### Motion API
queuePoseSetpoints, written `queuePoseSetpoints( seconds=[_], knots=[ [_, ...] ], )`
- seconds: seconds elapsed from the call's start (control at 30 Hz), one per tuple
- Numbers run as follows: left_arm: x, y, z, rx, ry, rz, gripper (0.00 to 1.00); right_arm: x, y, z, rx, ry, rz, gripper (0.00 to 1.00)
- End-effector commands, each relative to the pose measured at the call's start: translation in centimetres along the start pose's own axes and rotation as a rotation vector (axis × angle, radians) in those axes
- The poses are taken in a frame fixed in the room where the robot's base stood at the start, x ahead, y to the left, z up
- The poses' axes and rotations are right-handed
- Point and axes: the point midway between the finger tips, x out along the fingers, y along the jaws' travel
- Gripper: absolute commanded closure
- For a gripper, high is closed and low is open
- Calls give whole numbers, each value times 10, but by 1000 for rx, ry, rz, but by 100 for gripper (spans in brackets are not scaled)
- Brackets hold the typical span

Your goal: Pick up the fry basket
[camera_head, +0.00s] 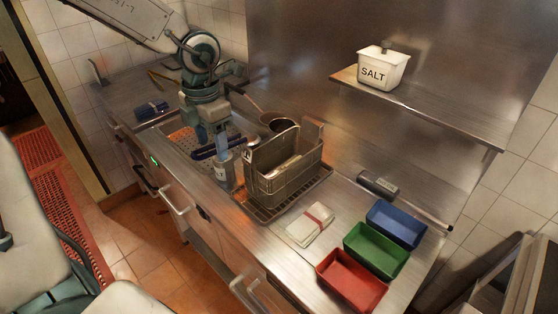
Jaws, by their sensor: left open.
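The fry basket (285,178) is a grey metal wire basket standing upright on a dark rack (262,212) in the middle of the counter. Something pale shows inside it. My left gripper (212,140) hangs to the left of the basket, pointing down with its fingers apart. A dark blue bar (205,153) lies by the fingertips; I cannot tell whether it joins the basket or whether the fingers touch it. My right gripper is out of view.
A metal canister (223,170) stands close left of the basket, and a dark round pan (278,121) lies behind. A folded cloth (310,226) and red (352,280), green (376,250) and blue (397,223) trays are on the right. A salt box (383,68) sits on the shelf (440,112).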

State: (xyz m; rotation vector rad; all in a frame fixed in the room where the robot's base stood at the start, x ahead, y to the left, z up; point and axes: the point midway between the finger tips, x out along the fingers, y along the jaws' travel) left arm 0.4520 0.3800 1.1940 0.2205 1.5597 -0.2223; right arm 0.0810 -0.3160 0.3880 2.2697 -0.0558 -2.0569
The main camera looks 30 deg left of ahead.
Motion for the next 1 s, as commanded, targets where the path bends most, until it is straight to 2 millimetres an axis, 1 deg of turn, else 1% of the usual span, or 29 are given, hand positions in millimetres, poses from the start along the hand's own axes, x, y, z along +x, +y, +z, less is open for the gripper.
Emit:
queuePoseSetpoints(
  seconds=[0.1, 0.33, 0.4, 0.47, 0.5, 0.57, 0.6, 0.63, 1.0],
  knots=[
    [7, 0, 0, 0, 0, -2, 44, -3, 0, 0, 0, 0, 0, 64],
    [8, 0, 0, 0, -1, -1, 44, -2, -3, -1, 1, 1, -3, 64],
    [8, 0, 0, 0, -1, -1, 57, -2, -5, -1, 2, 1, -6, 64],
    [8, 0, 0, 0, -1, -1, 69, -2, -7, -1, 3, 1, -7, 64],
    [8, 0, 0, 0, -1, -1, 77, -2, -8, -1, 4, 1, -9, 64],
    [8, 0, 0, 0, -1, -1, 89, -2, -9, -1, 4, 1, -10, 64],
    [8, 0, 0, 0, -1, -1, 97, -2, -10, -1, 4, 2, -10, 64],
    [8, 0, 0, 0, -1, -1, 100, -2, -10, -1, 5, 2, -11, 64],
    [6, 0, 1, -1, -4, 0, 100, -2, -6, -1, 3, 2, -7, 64]
  ],
)
